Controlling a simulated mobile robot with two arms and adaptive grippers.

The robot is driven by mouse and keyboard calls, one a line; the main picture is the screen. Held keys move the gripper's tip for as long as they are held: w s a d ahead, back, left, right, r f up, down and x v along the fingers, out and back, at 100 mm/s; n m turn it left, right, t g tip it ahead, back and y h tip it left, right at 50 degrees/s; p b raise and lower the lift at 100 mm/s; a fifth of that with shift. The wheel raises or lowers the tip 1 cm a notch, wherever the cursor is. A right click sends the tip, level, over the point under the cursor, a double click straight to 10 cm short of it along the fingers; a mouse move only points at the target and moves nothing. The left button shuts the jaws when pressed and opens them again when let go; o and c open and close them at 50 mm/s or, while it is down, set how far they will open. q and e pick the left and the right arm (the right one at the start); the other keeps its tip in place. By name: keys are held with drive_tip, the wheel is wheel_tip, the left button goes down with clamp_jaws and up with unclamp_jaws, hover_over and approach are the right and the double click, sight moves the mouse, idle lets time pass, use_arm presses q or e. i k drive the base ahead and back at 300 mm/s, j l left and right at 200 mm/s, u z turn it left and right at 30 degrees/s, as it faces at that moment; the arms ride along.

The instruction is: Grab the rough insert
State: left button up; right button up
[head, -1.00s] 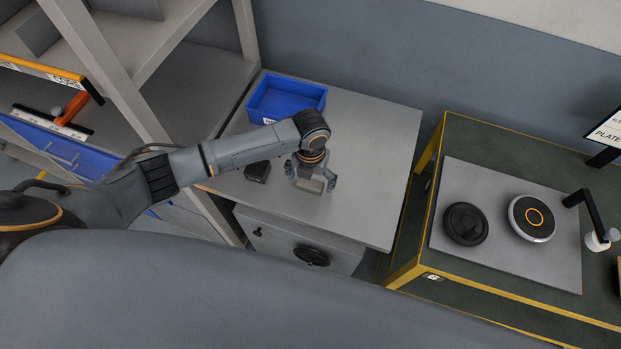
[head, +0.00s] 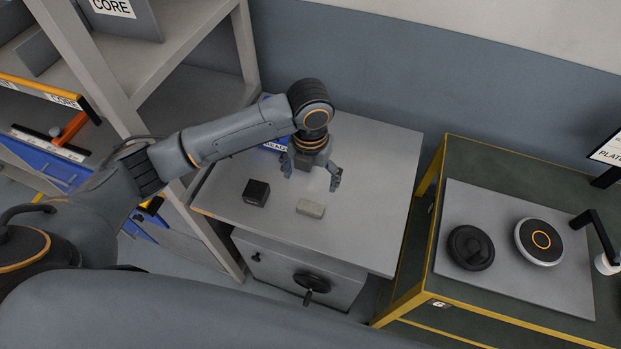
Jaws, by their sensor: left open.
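A small light-grey block (head: 310,208) lies flat on the grey table. A small dark, nearly black block (head: 256,192) sits to its left. I cannot tell from the picture which of the two is the rough insert. My left gripper (head: 311,178) is open and empty, its fingers spread and pointing down. It appears just beyond the light-grey block in the picture and apart from it. My right gripper is not in view.
A blue bin (head: 274,144) at the table's back is mostly hidden behind my left arm. The right part of the grey table (head: 375,190) is clear. A shelf rack (head: 75,60) stands at left. A yellow-edged bench (head: 470,155) at right carries round fixtures.

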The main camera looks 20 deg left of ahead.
sight(256, 193)
drive_tip(key=u, duration=1.05)
